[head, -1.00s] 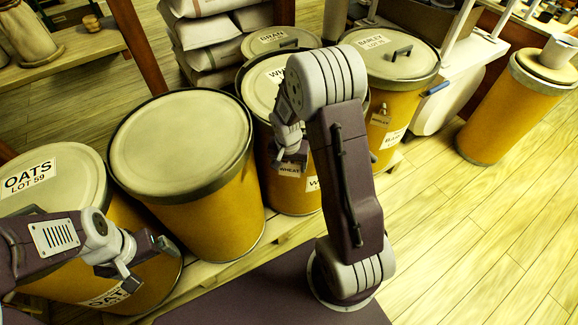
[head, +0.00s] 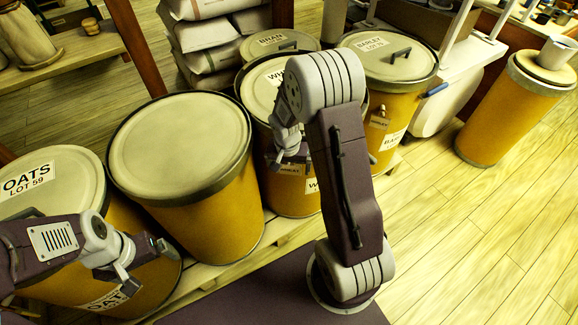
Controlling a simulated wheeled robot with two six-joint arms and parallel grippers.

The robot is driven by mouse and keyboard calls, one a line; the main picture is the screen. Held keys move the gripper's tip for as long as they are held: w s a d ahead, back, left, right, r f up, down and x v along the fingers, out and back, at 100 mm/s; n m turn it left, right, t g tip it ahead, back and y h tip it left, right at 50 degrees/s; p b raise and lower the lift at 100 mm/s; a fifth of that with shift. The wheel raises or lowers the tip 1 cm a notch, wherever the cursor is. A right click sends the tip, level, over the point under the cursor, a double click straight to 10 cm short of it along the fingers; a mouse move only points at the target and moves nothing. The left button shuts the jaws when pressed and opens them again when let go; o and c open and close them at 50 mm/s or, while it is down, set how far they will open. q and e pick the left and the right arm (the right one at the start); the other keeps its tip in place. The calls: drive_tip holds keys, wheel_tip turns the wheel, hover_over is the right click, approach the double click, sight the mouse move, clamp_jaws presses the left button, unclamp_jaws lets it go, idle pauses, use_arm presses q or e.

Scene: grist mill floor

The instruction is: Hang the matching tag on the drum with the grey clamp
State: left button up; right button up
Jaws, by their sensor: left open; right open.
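My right gripper (head: 289,162) is open at the front of the wheat drum (head: 283,198), partly over a small brown WHEAT tag (head: 289,171). I cannot tell whether it touches the tag. A barley drum (head: 393,103) has a brown BARLEY tag (head: 378,122) on its front. An oats drum (head: 60,188) is at left, and an unlabelled drum (head: 212,211) stands between oats and wheat. My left gripper (head: 148,266) is open and empty in front of the oats drum. I cannot make out a grey clamp; my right arm hides part of the wheat drum.
A bran drum (head: 274,42) stands behind the wheat drum, near stacked sacks (head: 207,48). The drums stand close together on a wooden pallet (head: 215,274). A drum with a white cup (head: 558,52) on its lid stands apart at right. The floor (head: 480,240) at right is clear.

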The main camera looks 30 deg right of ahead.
drive_tip(key=r+p, duration=0.1)
drive_tip(key=r, duration=0.2)
drive_tip(key=s+r+p, duration=0.1)
drive_tip(key=r, duration=0.2)
drive_tip(key=a+r+p, duration=0.1)
drive_tip(key=r+p, duration=0.1)
drive_tip(key=r, duration=0.1)
drive_tip(key=shift+s, duration=0.2)
drive_tip(key=s+a+r+n+y, duration=0.2)
drive_tip(key=s+a+n, duration=0.45)
drive_tip(key=s, duration=0.65)
wheel_tip(320, 180, up, 22)
drive_tip(key=p, duration=2.2)
drive_tip(key=shift+w+a+r+n+g+p, duration=0.2)
drive_tip(key=shift+w+a+n+g+p, duration=0.15)
drive_tip(key=shift+n, duration=0.1)
drive_tip(key=shift+f, duration=0.1)
